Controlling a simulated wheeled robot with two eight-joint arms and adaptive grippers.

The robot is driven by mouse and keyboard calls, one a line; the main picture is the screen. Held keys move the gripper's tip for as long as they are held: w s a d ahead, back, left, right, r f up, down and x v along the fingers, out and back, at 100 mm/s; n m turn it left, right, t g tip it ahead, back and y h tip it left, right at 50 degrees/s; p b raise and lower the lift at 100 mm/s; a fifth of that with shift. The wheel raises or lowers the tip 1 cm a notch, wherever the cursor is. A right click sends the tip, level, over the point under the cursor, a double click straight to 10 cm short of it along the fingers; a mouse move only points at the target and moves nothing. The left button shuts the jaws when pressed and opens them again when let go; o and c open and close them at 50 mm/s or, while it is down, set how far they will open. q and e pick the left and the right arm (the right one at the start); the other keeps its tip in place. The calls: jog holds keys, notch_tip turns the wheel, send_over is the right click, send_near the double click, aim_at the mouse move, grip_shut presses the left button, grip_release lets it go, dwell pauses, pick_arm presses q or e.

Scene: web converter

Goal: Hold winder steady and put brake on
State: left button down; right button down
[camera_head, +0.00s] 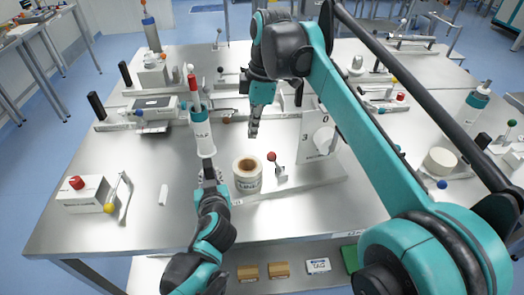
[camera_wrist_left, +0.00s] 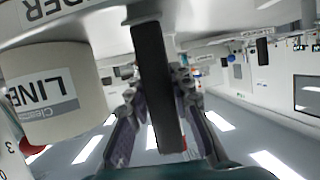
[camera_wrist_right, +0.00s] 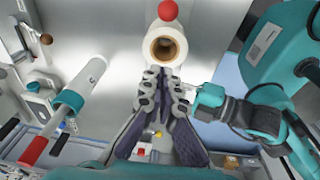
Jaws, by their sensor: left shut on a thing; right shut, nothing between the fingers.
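The winder base (camera_head: 298,186) is a flat metal plate carrying a white roll marked LINE (camera_head: 247,181), a dial plate (camera_head: 318,146) with numbers and a lever with a red ball (camera_head: 272,157). My left gripper (camera_head: 209,172) is shut on the winder's black handle (camera_wrist_left: 157,85), at the left end of the base. The roll also shows in the left wrist view (camera_wrist_left: 55,85). My right gripper (camera_head: 253,132) is shut and empty, pointing down behind the roll and left of the dial plate. In the right wrist view the red ball (camera_wrist_right: 168,11) lies beyond the roll (camera_wrist_right: 160,46).
A white and teal bottle (camera_head: 203,133) with a red tip stands just left of my right gripper. A white box with a red knob (camera_head: 80,192) and a yellow-ball lever (camera_head: 109,207) are on the left. The table's front left is mostly clear.

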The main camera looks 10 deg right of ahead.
aim_at(261, 162)
jog(key=f, duration=0.3)
jog(key=a+f, duration=0.1)
jog(key=f, duration=0.5)
jog(key=shift+w+a+f, duration=0.2)
jog(key=shift+a+f, duration=0.1)
jog(key=d, duration=0.3)
jog(key=shift+d, duration=0.1)
jog(key=shift+d+r, duration=0.15)
jog(key=shift+d, duration=0.25)
jog(key=shift+y, duration=0.8)
jog(key=shift+w+d+r, duration=0.1)
jog(key=shift+d+r, duration=0.15)
jog(key=shift+d, duration=0.5)
jog(key=shift+w+d+r, duration=0.1)
jog(key=shift+d+r, duration=0.15)
jog(key=shift+d, duration=0.55)
jog(key=shift+w+d+r, duration=0.1)
jog(key=shift+d+r, duration=0.15)
jog(key=shift+d, duration=0.5)
